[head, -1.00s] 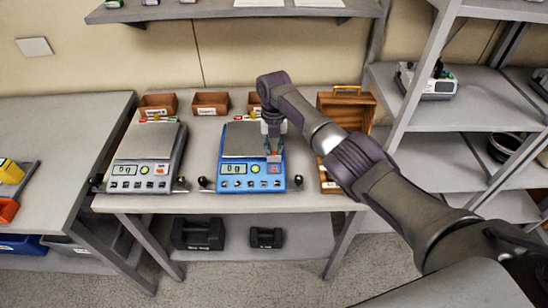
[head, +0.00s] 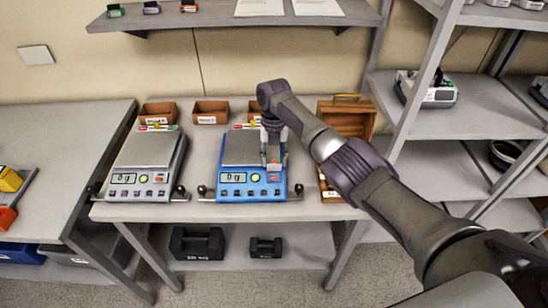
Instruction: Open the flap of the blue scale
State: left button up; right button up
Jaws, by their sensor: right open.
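The blue scale (head: 240,191) stands on the middle table, with a grey top plate (head: 240,149) and a front panel with a display reading 0 g and several buttons. My right gripper (head: 274,163) points down at the right part of the scale, just above or at the front panel near the red button. Its fingers are open and small in the picture; I cannot tell if they touch the scale. The gripper and wrist hide the right edge of the top plate. I cannot make out a separate flap. My left gripper is not in view.
A grey scale (head: 146,178) stands to the left on the same table (head: 206,212). Small brown boxes (head: 210,112) line the back, and an open wooden case (head: 346,116) stands behind my arm. Black weights (head: 197,243) lie on the lower shelf. Metal shelving (head: 455,110) is at the right.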

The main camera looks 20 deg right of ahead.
notch_tip(320, 180, up, 12)
jog(key=w, duration=0.1)
jog(key=shift+w+d, duration=0.2)
jog(key=shift+w, duration=0.05)
jog(key=shift+f, duration=0.1)
dwell(0.4)
